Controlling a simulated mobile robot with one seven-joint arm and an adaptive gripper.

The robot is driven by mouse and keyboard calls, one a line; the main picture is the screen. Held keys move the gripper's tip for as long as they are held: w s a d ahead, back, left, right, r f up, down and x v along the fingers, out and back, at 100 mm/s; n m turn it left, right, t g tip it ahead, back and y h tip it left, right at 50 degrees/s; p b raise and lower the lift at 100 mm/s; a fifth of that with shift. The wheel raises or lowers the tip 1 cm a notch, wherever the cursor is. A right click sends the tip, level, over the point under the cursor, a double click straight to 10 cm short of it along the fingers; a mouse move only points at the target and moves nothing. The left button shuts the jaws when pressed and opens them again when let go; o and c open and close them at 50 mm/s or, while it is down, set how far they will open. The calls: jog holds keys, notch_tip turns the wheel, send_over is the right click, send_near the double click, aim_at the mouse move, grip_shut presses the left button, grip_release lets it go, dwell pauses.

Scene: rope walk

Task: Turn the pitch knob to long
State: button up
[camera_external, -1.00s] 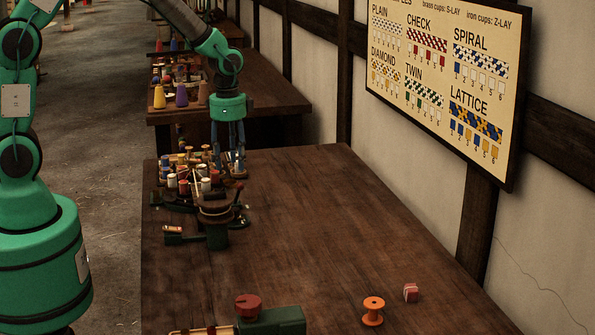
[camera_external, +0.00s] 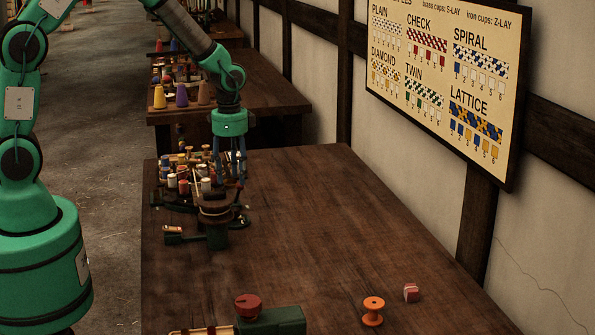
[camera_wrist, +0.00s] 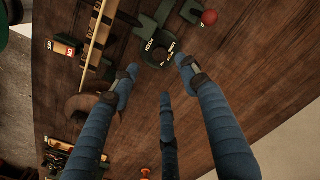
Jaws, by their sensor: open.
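In the wrist view a dark green, rounded part (camera_wrist: 154,47) carries small white lettering that seems to read PITCH and LONG. It lies just past my fingertips. Which way the knob points is too small to tell. My gripper (camera_wrist: 158,70) has blue fingers spread apart with nothing between them. In the external view my gripper (camera_external: 230,178) hangs pointing down over the back right side of the dark green braiding machine (camera_external: 217,234). The knob cannot be made out in that view, and contact cannot be judged.
Several coloured bobbins (camera_external: 185,180) crowd the machine left of my gripper. An orange spool (camera_external: 373,311), a pink block (camera_external: 411,292) and a red knob on a green block (camera_external: 270,321) are nearer. The table's middle is clear.

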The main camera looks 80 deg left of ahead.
notch_tip(320, 180, down, 11)
jog(key=shift+a+r+b, duration=0.1)
jog(key=shift+r+b, duration=0.1)
jog(key=shift+b, duration=0.85)
jog(key=shift+c, duration=0.3)
grip_shut()
